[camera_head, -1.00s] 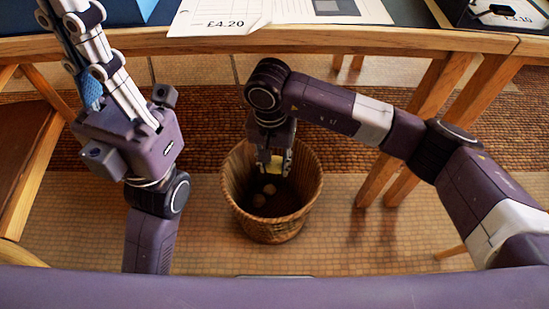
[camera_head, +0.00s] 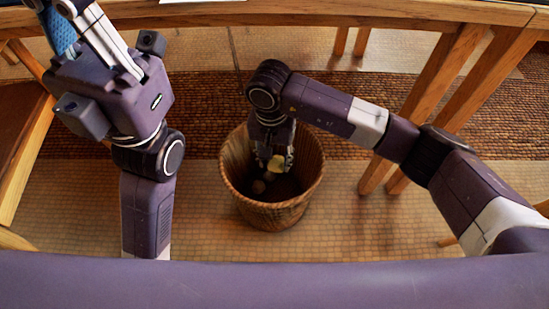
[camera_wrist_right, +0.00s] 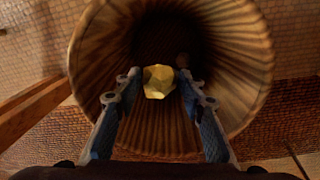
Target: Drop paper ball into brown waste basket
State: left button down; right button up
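The brown wicker waste basket (camera_head: 273,214) stands on the floor in the middle of the head view. It fills most of the right wrist view (camera_wrist_right: 245,70), seen from its open top. My right gripper (camera_head: 277,162) points down inside the basket's mouth. A crumpled yellow paper ball (camera_wrist_right: 158,82) sits between its fingertips (camera_wrist_right: 159,77), which appear to touch it on both sides. The ball also shows in the head view (camera_head: 277,164). My left gripper is at the upper left with its fingertips cut off by the frame, so its opening cannot be judged.
A wooden table edge (camera_head: 330,13) runs across the top, with table legs (camera_head: 425,115) to the right. A woven rug (camera_head: 90,120) and tiled floor surround the basket.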

aim_at(273, 164)
jog(key=shift+o, duration=1.2)
notch_tip(273, 164, up, 8)
jog(key=shift+a+f, duration=0.15)
jog(key=shift+f, duration=0.1)
